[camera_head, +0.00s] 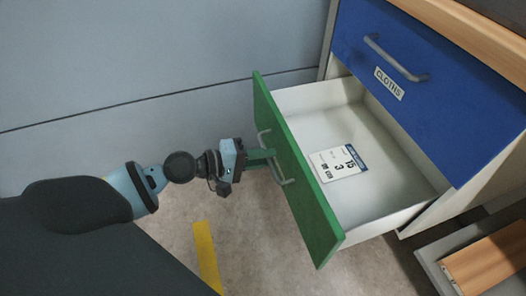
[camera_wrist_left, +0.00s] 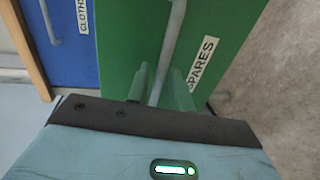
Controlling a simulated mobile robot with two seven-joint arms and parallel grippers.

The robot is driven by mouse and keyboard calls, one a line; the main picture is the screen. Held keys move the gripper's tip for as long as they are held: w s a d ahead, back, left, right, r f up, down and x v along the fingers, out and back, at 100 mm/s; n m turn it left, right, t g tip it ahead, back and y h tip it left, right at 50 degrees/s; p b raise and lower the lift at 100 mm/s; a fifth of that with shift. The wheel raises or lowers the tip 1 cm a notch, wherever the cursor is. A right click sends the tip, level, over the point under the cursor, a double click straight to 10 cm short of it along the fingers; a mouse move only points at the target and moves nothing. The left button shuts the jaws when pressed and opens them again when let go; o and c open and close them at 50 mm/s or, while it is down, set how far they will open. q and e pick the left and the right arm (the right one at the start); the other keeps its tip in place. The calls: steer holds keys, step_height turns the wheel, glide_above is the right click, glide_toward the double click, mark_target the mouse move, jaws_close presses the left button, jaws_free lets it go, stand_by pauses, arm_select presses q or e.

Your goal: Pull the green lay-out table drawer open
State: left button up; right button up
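The green drawer front (camera_head: 295,175) stands pulled well out from the cabinet, with its white inside showing. A grey bar handle (camera_head: 270,160) is on its outer face. My left gripper (camera_head: 268,157) is at this handle, coming from the left. In the left wrist view the handle (camera_wrist_left: 172,40) runs between the two fingertips (camera_wrist_left: 160,85), which close on it from both sides. A label reading "SPARES" (camera_wrist_left: 203,63) is on the green front there. A white card (camera_head: 338,163) with a blue strip lies in the drawer. My right gripper is not in view.
A shut blue drawer (camera_head: 430,85) labelled "CLOTHS" sits above the green one, under a wooden top (camera_head: 475,35). A grey wall (camera_head: 150,60) is behind. Floor with a yellow stripe (camera_head: 206,255) is clear in front. A wooden board (camera_head: 490,262) is at lower right.

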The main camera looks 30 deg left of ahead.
arm_select(q)
steer(key=shift+o, duration=0.6)
steer(key=v, duration=0.7)
steer(key=shift+s+a+b, duration=0.25)
steer(key=shift+s+b, duration=0.05)
